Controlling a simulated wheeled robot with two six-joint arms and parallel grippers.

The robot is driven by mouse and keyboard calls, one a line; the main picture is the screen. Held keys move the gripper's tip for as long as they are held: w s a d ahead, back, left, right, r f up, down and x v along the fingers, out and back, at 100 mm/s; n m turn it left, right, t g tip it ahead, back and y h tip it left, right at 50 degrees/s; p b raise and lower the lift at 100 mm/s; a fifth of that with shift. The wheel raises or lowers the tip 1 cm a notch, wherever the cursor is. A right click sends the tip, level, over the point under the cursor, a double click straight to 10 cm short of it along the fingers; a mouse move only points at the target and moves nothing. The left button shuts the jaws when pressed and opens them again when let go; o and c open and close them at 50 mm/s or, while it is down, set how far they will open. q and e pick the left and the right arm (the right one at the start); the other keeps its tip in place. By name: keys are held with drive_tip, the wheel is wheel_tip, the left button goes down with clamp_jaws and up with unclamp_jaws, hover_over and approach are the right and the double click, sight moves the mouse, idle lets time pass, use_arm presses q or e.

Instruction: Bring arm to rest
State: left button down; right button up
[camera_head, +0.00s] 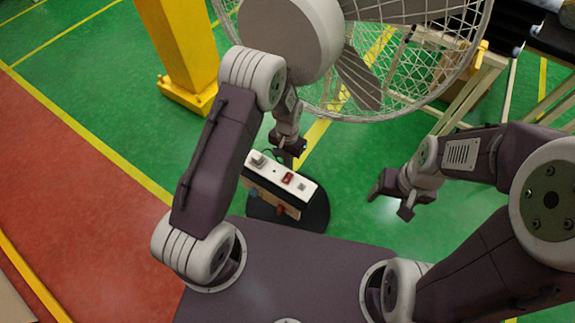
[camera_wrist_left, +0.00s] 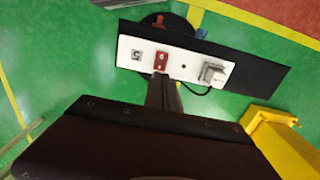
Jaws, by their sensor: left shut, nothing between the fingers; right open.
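My left arm comes in from the left in the head view and bends over the small stand. My left gripper (camera_head: 290,147) is shut and empty, just behind the far edge of the white panel (camera_head: 265,167). In the left wrist view its shut fingers (camera_wrist_left: 162,92) appear close below the panel (camera_wrist_left: 183,63), near a red switch (camera_wrist_left: 161,61); I cannot tell whether they touch. My right gripper (camera_head: 391,201) is open and empty, over the green floor to the right of the stand.
The panel also carries a grey-white fitting (camera_wrist_left: 213,74) with a black cable. The stand has a round black base (camera_head: 312,212). A large caged fan (camera_head: 365,75) rises behind. A yellow post (camera_head: 183,45) stands at the back left. Green floor is clear around the right gripper.

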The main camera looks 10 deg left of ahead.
use_arm(q)
drive_tip(key=shift+s+r, duration=0.2)
drive_tip(key=shift+r, duration=0.4)
drive_tip(key=shift+w, duration=0.1)
drive_tip(key=s+a+r+n+t, duration=0.1)
drive_tip(key=s+a+r+n, duration=0.3)
drive_tip(key=s+r, duration=1.1)
drive_tip(key=shift+a+r+p, duration=0.2)
drive_tip(key=shift+a+p, duration=0.15)
drive_tip(key=shift+a, duration=0.8)
